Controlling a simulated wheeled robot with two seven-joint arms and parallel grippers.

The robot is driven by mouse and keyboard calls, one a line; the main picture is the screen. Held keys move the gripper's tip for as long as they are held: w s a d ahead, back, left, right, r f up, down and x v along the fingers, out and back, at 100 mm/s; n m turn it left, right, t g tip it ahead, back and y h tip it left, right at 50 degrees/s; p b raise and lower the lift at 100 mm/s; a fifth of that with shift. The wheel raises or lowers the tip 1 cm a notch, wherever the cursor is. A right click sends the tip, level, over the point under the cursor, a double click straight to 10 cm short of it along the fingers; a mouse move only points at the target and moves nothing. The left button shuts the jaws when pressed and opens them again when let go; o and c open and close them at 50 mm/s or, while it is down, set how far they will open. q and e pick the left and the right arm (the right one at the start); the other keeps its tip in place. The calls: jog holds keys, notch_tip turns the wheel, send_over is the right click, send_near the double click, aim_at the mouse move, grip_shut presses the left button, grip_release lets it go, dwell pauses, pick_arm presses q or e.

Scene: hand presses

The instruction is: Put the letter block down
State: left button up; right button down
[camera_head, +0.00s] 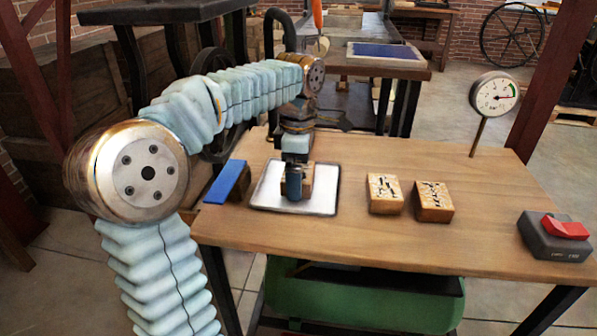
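My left gripper (293,184) points down over a white tray (262,196) on the wooden table. A wooden letter block (308,178) is at the gripper's fingers, over the middle of the tray. The near finger covers part of the block and the far finger is hidden, so I cannot tell whether the fingers press on it. I also cannot tell whether the block touches the tray. Two more letter blocks with dark marks, one on the left (384,193) and one on the right (433,201), sit on the table right of the tray. My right gripper is not in view.
A blue-topped block (227,182) stands left of the tray. A dark box with a red switch (555,235) is at the table's right end. A round dial gauge (494,94) stands on a post at the back right. The table's (490,215) right half is mostly clear.

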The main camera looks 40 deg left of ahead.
pick_arm(q)
jog(key=shift+r, duration=0.15)
notch_tip(320, 180, up, 12)
jog(key=p, duration=0.2)
jog(key=shift+p, duration=0.35)
